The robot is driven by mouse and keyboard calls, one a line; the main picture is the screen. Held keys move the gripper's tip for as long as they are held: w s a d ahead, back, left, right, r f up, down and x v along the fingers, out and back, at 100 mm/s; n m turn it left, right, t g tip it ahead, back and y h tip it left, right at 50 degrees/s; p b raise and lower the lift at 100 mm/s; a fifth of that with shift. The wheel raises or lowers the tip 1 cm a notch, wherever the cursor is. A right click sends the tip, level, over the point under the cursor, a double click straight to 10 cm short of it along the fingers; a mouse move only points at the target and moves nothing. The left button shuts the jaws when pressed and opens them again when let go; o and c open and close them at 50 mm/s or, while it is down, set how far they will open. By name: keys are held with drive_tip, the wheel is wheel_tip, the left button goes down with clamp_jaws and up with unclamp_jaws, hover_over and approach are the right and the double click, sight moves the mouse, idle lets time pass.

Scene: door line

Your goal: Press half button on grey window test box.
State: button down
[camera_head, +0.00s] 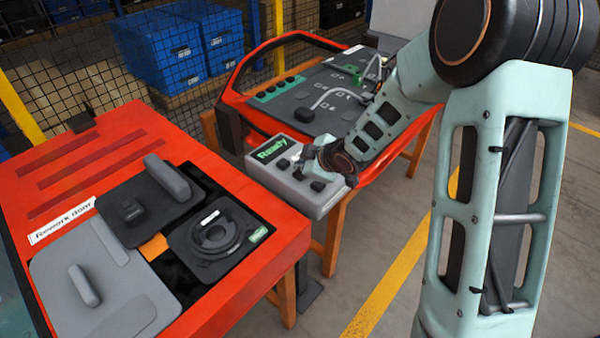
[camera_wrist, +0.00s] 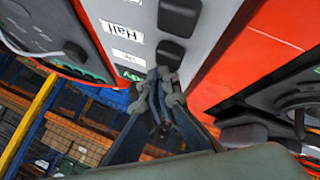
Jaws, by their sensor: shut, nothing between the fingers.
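The grey window test box (camera_head: 322,205) stands between the two orange-red stations in the head view, its green screen (camera_head: 271,150) reading "Ready". Dark buttons show on its top. In the wrist view the box's grey face (camera_wrist: 222,30) runs up from the fingers. A label reading "Half" (camera_wrist: 124,33) sits level with one black button (camera_wrist: 180,17). A second black button (camera_wrist: 170,53) lies closer to the fingers, beside a smaller, unclear label (camera_wrist: 128,60). My gripper (camera_wrist: 165,88) is shut and empty, its tips over the screen end of the box. Contact cannot be judged.
A car door panel with wiring (camera_head: 330,90) lies on the far bench. The near red bench marked "Rework door" (camera_head: 62,220) carries grey and black handled parts. Blue crates (camera_head: 180,48) stand behind a mesh fence. Grey floor is open at right.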

drive_tip(key=shift+f+b, duration=0.6)
drive_tip(key=shift+f, duration=0.05)
idle(0.8)
drive_tip(key=shift+r, duration=0.15)
drive_tip(key=shift+r+p, duration=0.85)
drive_tip(key=shift+p, duration=0.1)
wheel_tip(320, 180, up, 5)
drive_tip(key=p, duration=0.4)
drive_tip(key=shift+r+p, duration=0.1)
drive_tip(key=shift+p, duration=0.3)
